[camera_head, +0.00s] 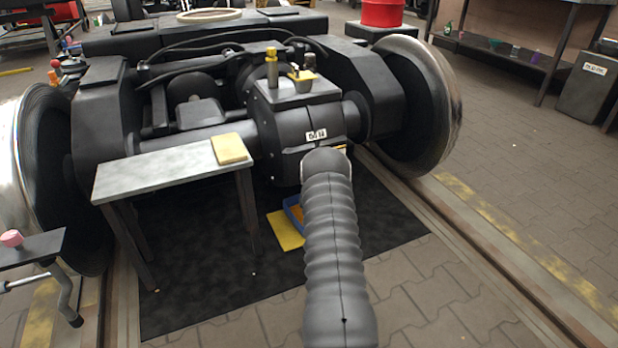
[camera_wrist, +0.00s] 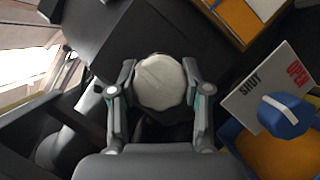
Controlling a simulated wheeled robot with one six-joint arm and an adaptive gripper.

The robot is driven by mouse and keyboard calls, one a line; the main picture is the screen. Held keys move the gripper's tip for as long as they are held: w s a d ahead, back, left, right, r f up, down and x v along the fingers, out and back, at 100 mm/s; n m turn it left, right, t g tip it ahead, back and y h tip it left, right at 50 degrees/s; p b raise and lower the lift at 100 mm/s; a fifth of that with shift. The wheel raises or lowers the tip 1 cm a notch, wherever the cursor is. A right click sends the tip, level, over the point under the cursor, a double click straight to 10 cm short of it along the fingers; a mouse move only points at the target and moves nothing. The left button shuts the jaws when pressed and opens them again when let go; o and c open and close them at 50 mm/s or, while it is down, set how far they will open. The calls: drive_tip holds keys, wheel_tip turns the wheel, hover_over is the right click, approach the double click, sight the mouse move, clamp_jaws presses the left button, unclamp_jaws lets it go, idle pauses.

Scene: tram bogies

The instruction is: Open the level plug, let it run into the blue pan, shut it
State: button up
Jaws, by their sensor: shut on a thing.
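In the wrist view my gripper (camera_wrist: 160,88) is closed around a pale, faceted round cap (camera_wrist: 160,82), with one finger on each side; I take it for the level plug. In the head view my dark ribbed arm reaches to the front of the gearbox housing (camera_head: 300,118) and hides the gripper and plug. The blue pan (camera_head: 292,213) is on the floor mat below, partly hidden by my arm. A blue rim with yellow-orange inside (camera_wrist: 232,128) shows at lower right in the wrist view. No running fluid can be made out.
A blue knob (camera_wrist: 285,115) with a white bar sits by a plate marked SHUT and OPEN (camera_wrist: 262,85), right of my gripper. A grey bench (camera_head: 160,168) with a yellow pad (camera_head: 230,149) stands left. A yellow sheet (camera_head: 285,231) lies by the pan. Wheels flank the housing.

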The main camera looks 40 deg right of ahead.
drive_tip(key=shift+w+a+n+t+y, duration=0.1)
drive_tip(key=shift+n+t+y, duration=0.2)
drive_tip(key=shift+n, duration=0.2)
drive_tip(key=shift+f, duration=0.1)
drive_tip(key=o, duration=1.2)
drive_tip(key=shift+c, duration=0.2)
drive_tip(key=v, duration=1.2)
